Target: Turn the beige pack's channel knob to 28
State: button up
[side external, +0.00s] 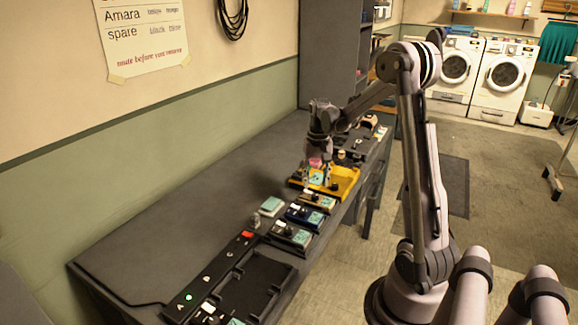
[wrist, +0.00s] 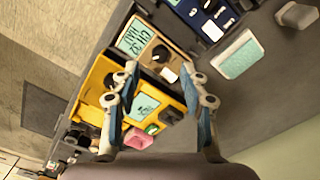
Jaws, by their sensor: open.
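The beige pack (wrist: 180,55) lies just beyond my fingertips in the wrist view, with a teal screen (wrist: 136,35), a black knob (wrist: 160,53) and a white part beside it. The screen shows rotated text starting "CH"; I cannot read the number surely. In the side external view the beige pack (side external: 317,202) sits in the row, beside the yellow tray. My gripper (wrist: 158,72) is open and empty, its fingers apart on either side of the pack's near end. In the side external view my gripper (side external: 317,180) is above the yellow tray; its exact height is unclear.

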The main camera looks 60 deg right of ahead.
aim_at(315, 196)
jog(key=shift+f, duration=2.45)
grip_shut()
